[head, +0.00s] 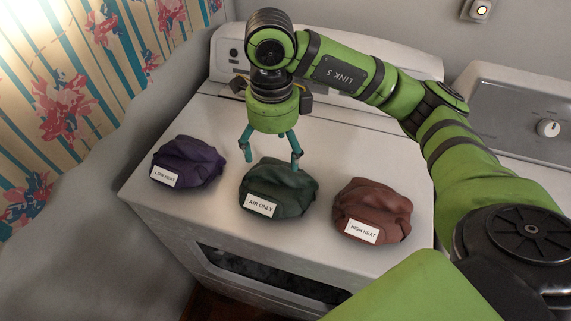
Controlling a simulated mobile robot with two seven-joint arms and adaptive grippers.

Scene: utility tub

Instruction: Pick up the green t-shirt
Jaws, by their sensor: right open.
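The green t-shirt (283,190) lies crumpled on top of the white dryer, in the middle of a row of three bundles. A white label reading "AIR ONLY" sits on its front. My right gripper (271,159) points down at the back of the green t-shirt. Its two teal fingers are spread apart with nothing between them that I can make out. The right finger's tip is at the shirt's upper edge; I cannot tell whether it touches. My left gripper is not in view.
A purple bundle (187,163) labelled "LOW HEAT" lies to the left and a red-brown bundle (372,209) labelled "HIGH HEAT" to the right. They lie on the white dryer (222,220). A second machine (515,110) with a knob stands at right. A patterned wall is at left.

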